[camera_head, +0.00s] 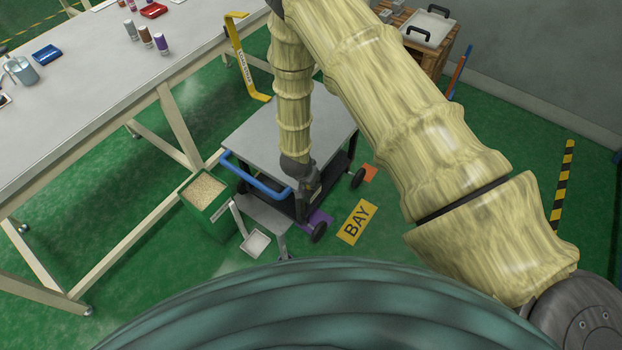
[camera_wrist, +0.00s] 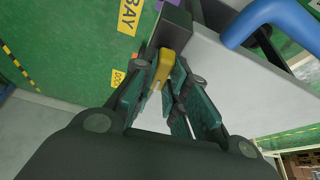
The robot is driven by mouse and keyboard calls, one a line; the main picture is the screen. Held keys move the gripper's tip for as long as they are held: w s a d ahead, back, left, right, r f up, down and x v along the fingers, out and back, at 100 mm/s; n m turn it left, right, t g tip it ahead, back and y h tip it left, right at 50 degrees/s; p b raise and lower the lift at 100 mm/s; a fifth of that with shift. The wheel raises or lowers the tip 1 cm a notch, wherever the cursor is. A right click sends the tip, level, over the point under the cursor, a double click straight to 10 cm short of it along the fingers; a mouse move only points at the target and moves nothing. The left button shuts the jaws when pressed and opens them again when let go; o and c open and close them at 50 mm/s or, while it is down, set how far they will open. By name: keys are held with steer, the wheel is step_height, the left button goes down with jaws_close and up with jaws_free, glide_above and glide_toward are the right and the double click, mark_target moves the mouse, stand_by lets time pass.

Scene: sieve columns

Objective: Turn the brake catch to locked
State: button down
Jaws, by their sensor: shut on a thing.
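The trolley (camera_head: 295,125) has a grey top and a blue push handle (camera_head: 255,178). It stands on the green floor, and its top and handle also show in the wrist view. The brake catch (camera_wrist: 168,62) is a yellow lever at a dark grey block (camera_wrist: 174,28) by the trolley's edge. My gripper (camera_wrist: 167,80) is shut on the yellow catch, with its fingers on both sides of it. In the head view my gripper (camera_head: 309,186) is at the trolley's near right corner and hides the catch. I cannot tell which marked position the catch points to.
A yellow BAY sign (camera_head: 357,222) lies on the floor right of the trolley. A green bin of grain (camera_head: 207,205) and a small white tray (camera_head: 256,243) stand near the handle. A long workbench (camera_head: 90,95) is at left. Open floor lies at right.

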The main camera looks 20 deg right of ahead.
steer(key=shift+a+m+g, duration=0.1)
steer(key=shift+m+g, duration=0.2)
steer(key=shift+m, duration=0.4)
steer(key=c, duration=1.4)
jaws_free()
steer(key=shift+r, duration=0.1)
steer(key=v, duration=1.1)
steer(key=shift+s+a+r, duration=0.1)
steer(key=shift+a+r, duration=0.1)
steer(key=shift+r, duration=0.15)
